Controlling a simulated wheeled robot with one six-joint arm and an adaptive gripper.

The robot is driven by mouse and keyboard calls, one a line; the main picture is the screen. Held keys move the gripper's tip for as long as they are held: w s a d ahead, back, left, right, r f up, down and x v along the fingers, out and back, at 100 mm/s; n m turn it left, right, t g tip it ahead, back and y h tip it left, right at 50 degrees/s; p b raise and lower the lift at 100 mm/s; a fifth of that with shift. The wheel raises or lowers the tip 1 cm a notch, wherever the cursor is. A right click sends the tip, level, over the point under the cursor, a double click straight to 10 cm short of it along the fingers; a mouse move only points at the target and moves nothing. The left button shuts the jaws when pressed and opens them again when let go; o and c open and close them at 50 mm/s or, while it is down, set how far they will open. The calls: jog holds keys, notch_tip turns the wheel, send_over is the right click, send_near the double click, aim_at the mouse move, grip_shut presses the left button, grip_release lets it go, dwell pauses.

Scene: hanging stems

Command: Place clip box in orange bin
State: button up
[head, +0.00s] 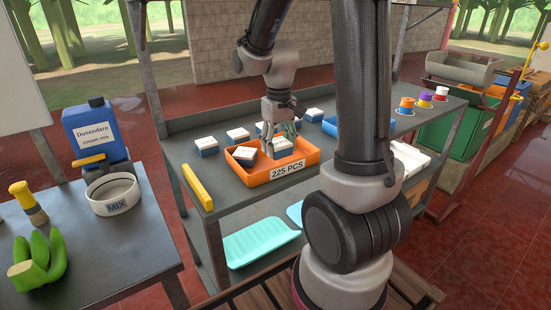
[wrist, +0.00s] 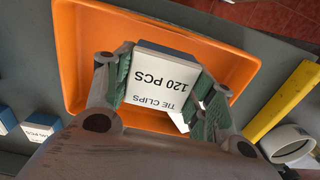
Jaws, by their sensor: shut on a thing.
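The orange bin (head: 262,180) stands on the grey shelf with a "225 PCS" label on its front; its rim also shows in the wrist view (wrist: 72,60). My gripper (head: 281,132) is over the right part of the bin. It is shut on a white and blue clip box (wrist: 161,80), whose top reads "TIE CLIPS 120 PCS". This held box also shows in the head view (head: 283,148). I cannot tell whether it touches the bin floor. Another clip box (head: 245,155) lies tilted in the bin's left part; a pale part of it shows behind my finger in the wrist view.
Several clip boxes stand on the shelf, including one left of the bin (head: 206,146) and one behind it (head: 238,134). A blue tray (head: 331,125) lies right of the bin, partly hidden by my arm. A yellow bar (head: 197,187) lies at the left edge.

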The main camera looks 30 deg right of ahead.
aim_at(279, 156)
jog(key=shift+f, duration=2.15)
jog(key=o, duration=1)
jog(key=shift+f, duration=0.1)
notch_tip(279, 156, up, 12)
jog(key=shift+r, duration=0.1)
jog(key=s+a+r+t, duration=0.1)
jog(key=s+r+t, duration=0.1)
jog(key=s, duration=0.6)
jog(key=s+a+r+t, duration=0.2)
jog(key=s+r, duration=0.2)
jog(key=s, duration=0.4)
jog(key=shift+s, duration=0.25)
